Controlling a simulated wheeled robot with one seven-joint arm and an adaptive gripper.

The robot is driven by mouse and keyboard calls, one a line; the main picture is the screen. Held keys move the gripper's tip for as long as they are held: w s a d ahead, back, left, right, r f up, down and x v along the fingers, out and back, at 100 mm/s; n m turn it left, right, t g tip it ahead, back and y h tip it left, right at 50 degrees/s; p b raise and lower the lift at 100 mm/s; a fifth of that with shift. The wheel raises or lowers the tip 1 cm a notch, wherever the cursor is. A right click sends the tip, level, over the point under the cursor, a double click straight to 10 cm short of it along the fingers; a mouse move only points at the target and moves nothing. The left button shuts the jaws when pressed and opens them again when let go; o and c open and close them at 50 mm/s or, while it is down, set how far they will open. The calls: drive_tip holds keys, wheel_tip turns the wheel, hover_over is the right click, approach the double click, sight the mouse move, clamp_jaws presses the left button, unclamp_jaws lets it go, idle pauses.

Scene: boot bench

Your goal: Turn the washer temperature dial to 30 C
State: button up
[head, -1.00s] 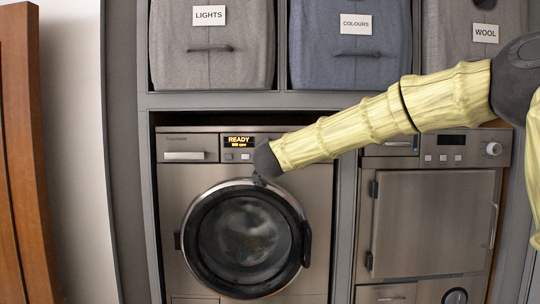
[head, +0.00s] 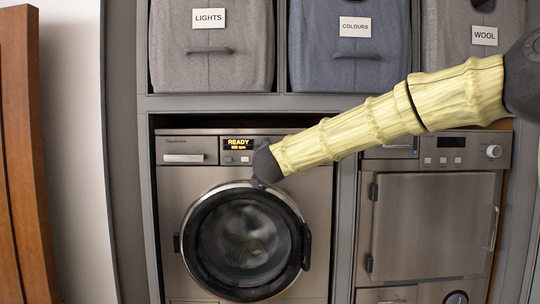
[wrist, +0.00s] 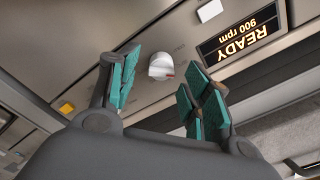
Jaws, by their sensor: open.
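The washer (head: 170,225) is steel with a round dark door and a lit display (head: 238,144) reading READY. In the wrist view the display (wrist: 240,38) appears upside down and reads READY, 900 rpm. A white dial (wrist: 161,66) on the panel shows between the tips of my gripper (wrist: 163,85). The green-padded fingers are spread apart on either side of it, with gaps and no clear contact. A temperature marking cannot be read. In the head view my dark wrist end (head: 266,164) covers the dial and the fingers.
A second white control (wrist: 209,10) and an orange button (wrist: 66,107) are on the panel. A drying cabinet (head: 430,225) with its own knob (head: 493,151) stands right of the washer. Fabric bins (head: 212,75) sit on the shelf above.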

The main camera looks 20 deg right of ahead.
drive_tip(key=v, duration=1)
